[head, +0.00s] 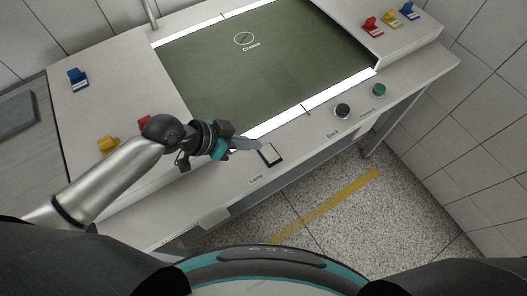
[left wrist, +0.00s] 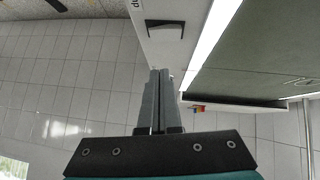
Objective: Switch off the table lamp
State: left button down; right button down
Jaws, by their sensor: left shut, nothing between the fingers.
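The lamp switch (head: 270,154) is a white rocker in a black frame on the table's front edge, beside the printed word "Lamp". It also shows in the left wrist view (left wrist: 164,30), beyond the fingertips. My left gripper (head: 257,146) is shut and empty, its fingertips just left of the switch in the head view. In the left wrist view the closed fingers (left wrist: 158,75) point toward the switch, with a visible gap. The table's bright white strips (head: 285,124) look lit around a dark green sheet (head: 260,70). My right gripper is out of view.
A black "Back" button (head: 342,111) and a green button (head: 378,90) sit right of the switch. A blue clip (head: 77,79) and a yellow clip (head: 107,145) lie at the left. Several coloured clips stand at the far right. The front edge between switch and buttons is clear.

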aim_at(271, 151)
pick_arm(q)
jog(key=x, duration=0.4)
jog(key=shift+d+f, duration=0.1)
jog(key=shift+f, duration=0.25)
jog(key=shift+s+f+b, duration=0.2)
jog(key=shift+f+b, duration=0.15)
jog(key=shift+f, duration=0.7)
jog(key=shift+s+d+f, duration=0.1)
jog(key=shift+f, duration=0.45)
jog(key=shift+s+f, duration=0.1)
jog(key=shift+f, duration=0.2)
jog(key=shift+w+a+r, duration=0.2)
jog(key=shift+w+a, duration=0.25)
jog(key=shift+w, duration=0.25)
